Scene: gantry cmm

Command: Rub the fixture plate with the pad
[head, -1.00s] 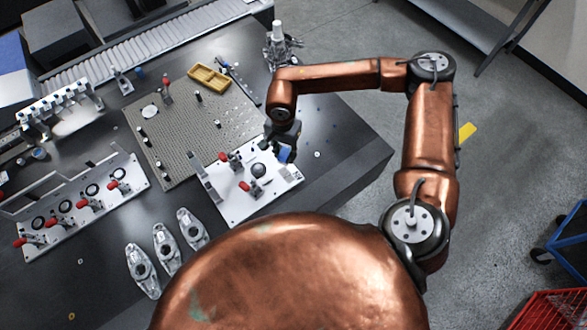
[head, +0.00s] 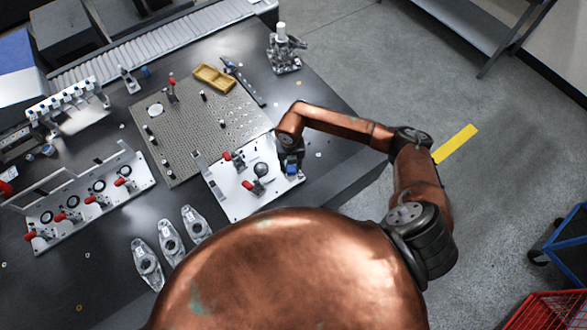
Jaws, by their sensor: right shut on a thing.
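The white fixture plate (head: 230,199) lies on the dark table in the middle of the head view. It carries two red-handled clamps (head: 236,159) and a round grey knob. My right gripper (head: 290,160) is over the plate's right end, shut on a small blue pad (head: 291,169). The pad is at or just above the plate's surface; I cannot tell if they touch. The gripper's fingers are partly hidden by the wrist. My left gripper is not in view.
A perforated plate (head: 190,135) with posts and a yellow tray (head: 214,77) lie behind. A rail with red-handled clamps (head: 87,207) is at left. Several metal castings (head: 171,240) lie in front. A metal stand (head: 284,50) is at the back corner. The table's right edge is close.

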